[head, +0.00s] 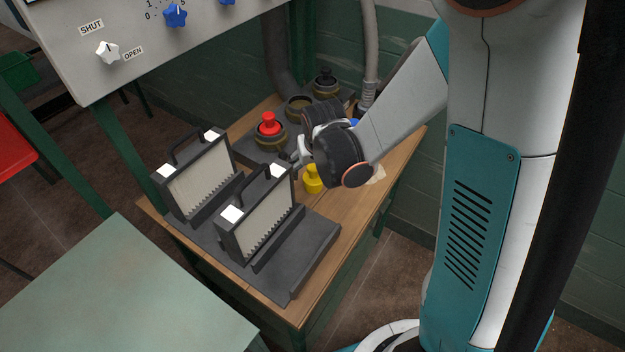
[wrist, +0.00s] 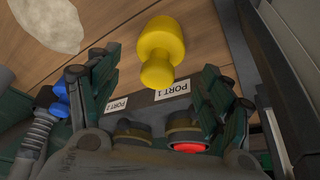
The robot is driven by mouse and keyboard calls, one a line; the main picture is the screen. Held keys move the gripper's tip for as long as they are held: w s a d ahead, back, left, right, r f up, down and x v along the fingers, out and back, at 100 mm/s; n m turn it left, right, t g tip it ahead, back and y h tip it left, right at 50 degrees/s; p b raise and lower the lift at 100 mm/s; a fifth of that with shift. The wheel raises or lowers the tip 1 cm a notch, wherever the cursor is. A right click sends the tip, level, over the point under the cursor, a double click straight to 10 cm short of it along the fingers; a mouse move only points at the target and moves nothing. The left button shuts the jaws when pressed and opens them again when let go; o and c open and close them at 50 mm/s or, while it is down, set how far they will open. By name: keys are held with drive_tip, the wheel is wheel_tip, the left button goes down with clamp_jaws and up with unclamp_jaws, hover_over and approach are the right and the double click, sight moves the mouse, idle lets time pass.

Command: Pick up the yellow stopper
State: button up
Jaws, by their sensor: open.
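The yellow stopper (head: 314,185) stands upright, knob on top, on the bare wooden table, just right of the nearer filter-like panel. In the wrist view the yellow stopper (wrist: 162,42) shows whole, with its knob toward my gripper. My gripper (head: 302,156) is above and slightly left of the stopper in the head view, partly hidden by my wrist. In the wrist view its fingers (wrist: 158,70) are spread wide on either side, and the stopper appears in line with the gap between them. Nothing is held; I cannot tell the exact height gap.
Two handled panels (head: 199,180) stand in a dark rack (head: 292,279) close left of the stopper. Behind are ports, one with a red stopper (head: 268,124), one with a black cap (head: 325,82). A pale flat patch (wrist: 45,22) lies nearby. Bare wood is at right.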

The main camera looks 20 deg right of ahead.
sight(313, 175)
drive_tip(key=x, duration=0.1)
drive_tip(key=b+x, duration=0.1)
drive_tip(key=x, duration=0.1)
drive_tip(key=b+x, duration=0.1)
drive_tip(key=x, duration=0.1)
drive_tip(key=shift+s+f, duration=0.1)
drive_tip(key=shift+s, duration=0.3)
drive_tip(key=c, duration=1.2)
